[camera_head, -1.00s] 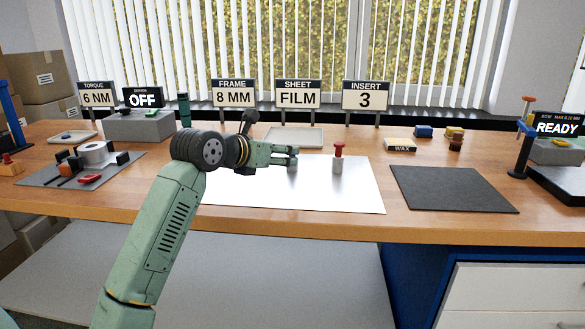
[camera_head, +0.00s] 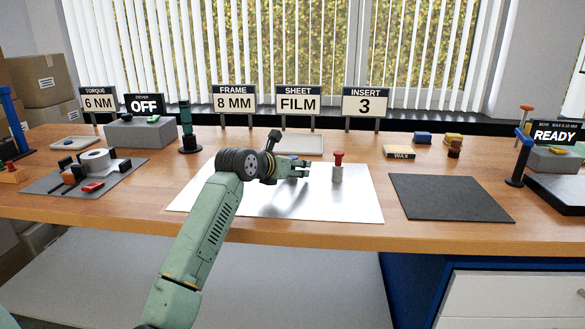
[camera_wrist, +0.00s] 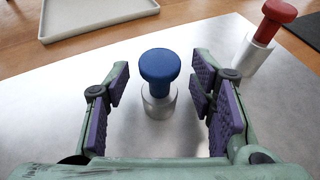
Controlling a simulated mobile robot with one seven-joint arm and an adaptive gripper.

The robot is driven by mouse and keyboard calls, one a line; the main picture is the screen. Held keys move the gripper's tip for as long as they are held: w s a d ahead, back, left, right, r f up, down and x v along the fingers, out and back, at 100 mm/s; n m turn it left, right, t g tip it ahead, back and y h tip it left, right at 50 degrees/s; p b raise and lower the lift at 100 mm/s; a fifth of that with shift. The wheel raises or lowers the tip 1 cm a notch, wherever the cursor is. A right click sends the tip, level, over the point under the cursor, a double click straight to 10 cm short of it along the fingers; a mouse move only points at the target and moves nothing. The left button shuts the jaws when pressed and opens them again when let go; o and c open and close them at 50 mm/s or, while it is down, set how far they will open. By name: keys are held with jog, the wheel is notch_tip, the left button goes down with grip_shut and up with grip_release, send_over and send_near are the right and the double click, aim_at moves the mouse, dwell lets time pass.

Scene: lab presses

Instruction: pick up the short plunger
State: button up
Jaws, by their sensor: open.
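A blue-topped plunger (camera_wrist: 159,78) with a short metal body stands upright on the shiny metal sheet (camera_head: 240,203). It looks like the shorter of two plungers. In the wrist view it stands between and just beyond the open fingers of my gripper (camera_wrist: 162,105), with gaps on both sides. The taller red-topped plunger (camera_head: 338,166) stands upright to the right, also in the wrist view (camera_wrist: 268,32), outside my right finger. In the head view my gripper (camera_head: 307,168) is low over the sheet, left of the red plunger; the blue plunger is hidden there.
A shallow pale tray (camera_head: 297,144) lies behind the sheet. A dark mat (camera_head: 450,196) lies to the right. A green upright tool (camera_head: 189,130) stands behind left, near a grey board with parts (camera_head: 50,183). Bare sheet surrounds the blue plunger.

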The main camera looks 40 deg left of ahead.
grip_shut()
dwell(0.7)
